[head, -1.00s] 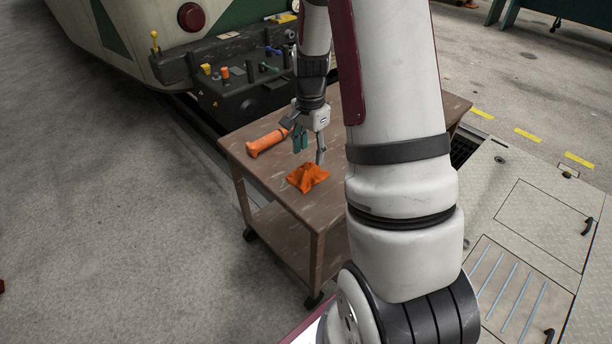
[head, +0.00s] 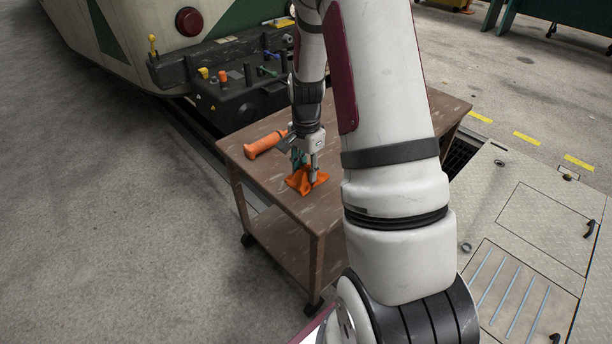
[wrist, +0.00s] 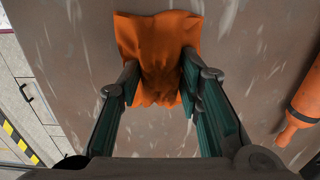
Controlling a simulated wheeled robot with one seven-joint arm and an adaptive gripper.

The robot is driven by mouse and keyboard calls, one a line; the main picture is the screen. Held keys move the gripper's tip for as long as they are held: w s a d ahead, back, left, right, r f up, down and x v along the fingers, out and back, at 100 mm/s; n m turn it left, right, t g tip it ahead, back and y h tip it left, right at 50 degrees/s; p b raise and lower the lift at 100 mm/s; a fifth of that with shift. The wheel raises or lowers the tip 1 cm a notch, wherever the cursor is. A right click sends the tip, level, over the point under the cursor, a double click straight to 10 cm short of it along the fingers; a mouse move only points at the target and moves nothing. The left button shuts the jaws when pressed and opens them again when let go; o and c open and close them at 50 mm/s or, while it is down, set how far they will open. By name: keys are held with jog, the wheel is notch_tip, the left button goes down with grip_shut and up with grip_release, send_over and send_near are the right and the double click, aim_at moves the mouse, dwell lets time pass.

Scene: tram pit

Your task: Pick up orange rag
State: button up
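The orange rag (head: 308,181) lies crumpled on the brown top of a wheeled cart (head: 336,211). My gripper (head: 306,177) is down at the rag, pointing at the cart top. In the wrist view the rag (wrist: 158,62) is at the upper middle, and its near part lies between the two green-grey fingers of my gripper (wrist: 160,82). The fingers are apart, one on each side of the rag's raised middle. I cannot tell whether they touch the cloth.
An orange cylindrical tool (head: 265,144) lies on the cart left of my gripper; it also shows at the right in the wrist view (wrist: 303,108). A dark tram coupler (head: 240,85) stands behind the cart. Open grey floor (head: 110,210) lies to the left.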

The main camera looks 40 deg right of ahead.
aim_at(307, 168)
grip_shut()
jog(key=shift+r, duration=0.5)
notch_tip(307, 168, up, 3)
jog(key=shift+p, duration=0.85)
jog(key=s+d+r+p, duration=0.1)
jog(key=s+d+p, duration=0.1)
jog(key=s, duration=1.3)
jog(key=shift+s+d, duration=0.15)
jog(key=shift+s, duration=0.25)
grip_release()
jog(key=c, duration=0.4)
